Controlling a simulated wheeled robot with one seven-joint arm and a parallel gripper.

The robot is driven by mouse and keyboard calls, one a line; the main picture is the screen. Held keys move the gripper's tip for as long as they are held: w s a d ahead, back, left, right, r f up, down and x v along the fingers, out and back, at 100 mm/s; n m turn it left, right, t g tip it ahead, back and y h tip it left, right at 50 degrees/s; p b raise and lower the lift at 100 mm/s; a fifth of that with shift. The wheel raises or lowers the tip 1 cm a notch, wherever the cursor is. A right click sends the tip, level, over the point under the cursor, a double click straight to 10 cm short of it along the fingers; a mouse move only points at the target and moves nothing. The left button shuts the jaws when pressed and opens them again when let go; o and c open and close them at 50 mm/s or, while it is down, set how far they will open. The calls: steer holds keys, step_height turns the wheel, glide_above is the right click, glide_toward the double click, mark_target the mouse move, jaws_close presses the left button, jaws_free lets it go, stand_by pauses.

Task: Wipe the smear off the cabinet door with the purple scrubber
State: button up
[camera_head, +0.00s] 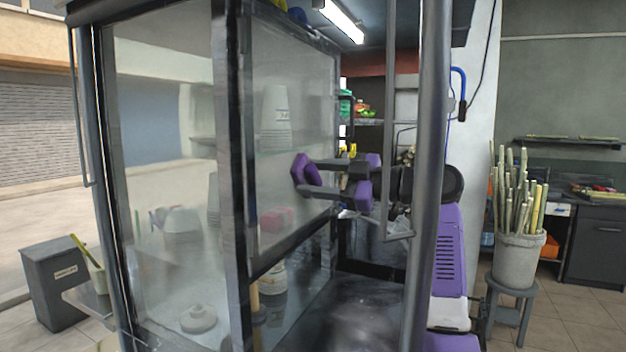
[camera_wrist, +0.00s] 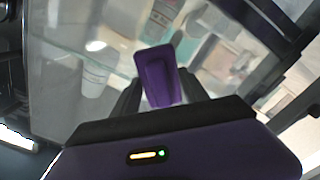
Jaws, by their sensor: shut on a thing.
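The purple scrubber (camera_head: 305,174) is in front of the glass cabinet door (camera_head: 312,110) in the head view. My gripper (camera_head: 319,176) is shut on it, with a dark finger on each side. In the wrist view the scrubber (camera_wrist: 158,72) stands out between the fingertips of my gripper (camera_wrist: 160,92), with glass beyond it. The scrubber is close to the pane; I cannot tell whether it touches. The door has a dark frame and hazy glass. I cannot make out a distinct smear; the scrubber and gripper cover part of the pane.
Stacked cups (camera_head: 275,118) and a pink block (camera_head: 276,219) show behind the glass. A grey post (camera_head: 432,160) stands right of the door. Farther right, a bucket of canes (camera_head: 518,256) sits on a stool (camera_head: 511,304). A dark bin (camera_head: 55,287) stands at left.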

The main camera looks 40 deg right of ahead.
steer(key=d, duration=0.1)
steer(key=w+d, duration=0.1)
steer(key=d, duration=0.1)
steer(key=shift+d, duration=0.3)
steer(key=b+v, duration=0.1)
steer(key=v, duration=0.5)
steer(key=shift+b, duration=0.4)
stand_by(0.3)
steer(key=shift+b+v, duration=0.4)
steer(key=shift+v, duration=1.1)
